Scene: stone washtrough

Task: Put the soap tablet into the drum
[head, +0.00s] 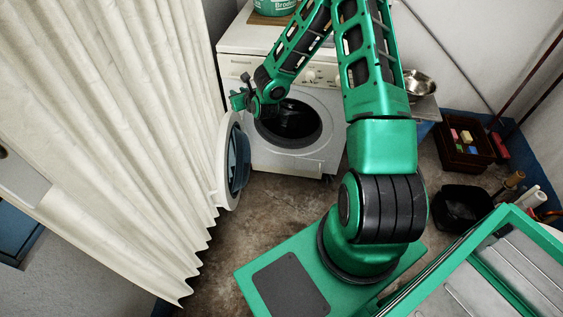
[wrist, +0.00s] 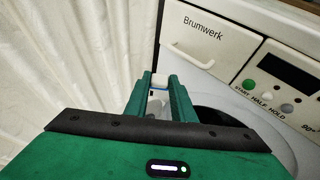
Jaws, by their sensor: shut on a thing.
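My gripper (head: 240,98) is at the upper left of the washing machine in the head view. In the wrist view my gripper (wrist: 160,84) is shut on a small white and blue block, the soap tablet (wrist: 159,80), held between the fingertips. The tablet is too small to make out in the head view. The dark drum (head: 288,122) lies behind the round opening in the machine's front, to the right of and lower than my gripper. Part of the opening shows at the lower right of the wrist view, partly hidden by my gripper.
The washing machine's round door (head: 232,160) stands open to the left, close to a cream curtain (head: 110,110). The control panel (wrist: 265,75) is near my gripper. A brown crate (head: 458,152) with coloured blocks and a black tub (head: 462,208) stand right.

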